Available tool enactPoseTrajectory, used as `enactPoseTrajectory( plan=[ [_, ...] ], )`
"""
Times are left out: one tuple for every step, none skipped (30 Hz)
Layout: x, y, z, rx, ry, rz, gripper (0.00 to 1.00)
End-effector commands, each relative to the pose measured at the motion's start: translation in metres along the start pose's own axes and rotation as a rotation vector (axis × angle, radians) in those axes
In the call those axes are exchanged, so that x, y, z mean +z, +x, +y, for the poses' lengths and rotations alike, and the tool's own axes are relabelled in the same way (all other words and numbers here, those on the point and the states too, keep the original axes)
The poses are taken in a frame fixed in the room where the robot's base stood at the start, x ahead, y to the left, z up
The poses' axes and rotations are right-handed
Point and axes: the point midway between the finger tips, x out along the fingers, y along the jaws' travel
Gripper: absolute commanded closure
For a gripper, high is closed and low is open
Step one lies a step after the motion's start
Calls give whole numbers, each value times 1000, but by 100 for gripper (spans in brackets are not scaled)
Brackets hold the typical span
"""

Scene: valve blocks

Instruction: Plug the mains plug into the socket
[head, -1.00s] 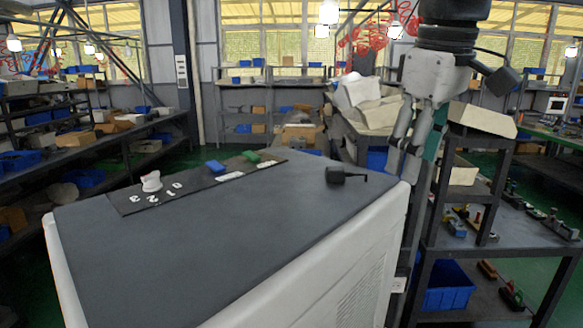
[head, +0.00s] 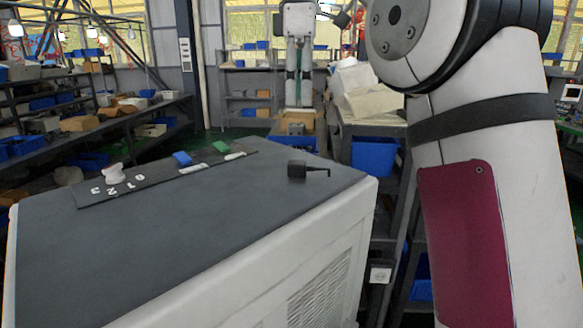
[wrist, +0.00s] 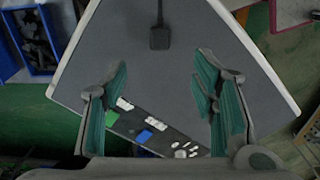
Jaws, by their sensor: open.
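The mains plug is a black block with a thin dark stub of cable (head: 297,171), lying on the grey top of the white cabinet (head: 200,225) near its right end. In the wrist view the plug (wrist: 160,38) lies ahead of the fingertips, roughly centred between them, its cable pointing up the picture. A white socket (head: 380,274) is on a dark post right of the cabinet. My gripper (head: 299,98) is beyond the cabinet in the head view, fingers down. In the wrist view my gripper (wrist: 160,64) is open, with green pads and nothing between them.
Shelving with blue bins stands left and right. My arm fills the right foreground.

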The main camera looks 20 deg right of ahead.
Motion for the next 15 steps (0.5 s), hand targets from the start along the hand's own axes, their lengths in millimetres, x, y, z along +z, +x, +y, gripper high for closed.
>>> enactPoseTrajectory(
  plan=[
    [0,0,0,0,0,0,47],
    [0,0,0,0,0,0,47],
    [0,0,0,0,1,0,47],
    [0,0,0,0,1,0,47],
    [0,0,0,0,1,0,47],
    [0,0,0,0,1,0,47],
    [0,1,0,0,1,0,47],
    [0,1,0,-1,1,0,47],
    [0,3,-1,-1,2,-1,47],
    [0,5,-1,-1,2,-1,47],
    [0,8,-1,-1,2,-1,47],
    [0,11,-1,-2,2,-1,47],
    [0,15,-1,-2,2,-1,47],
    [0,19,-1,-2,2,-2,47],
    [0,24,-2,-2,2,-1,47]
  ],
)
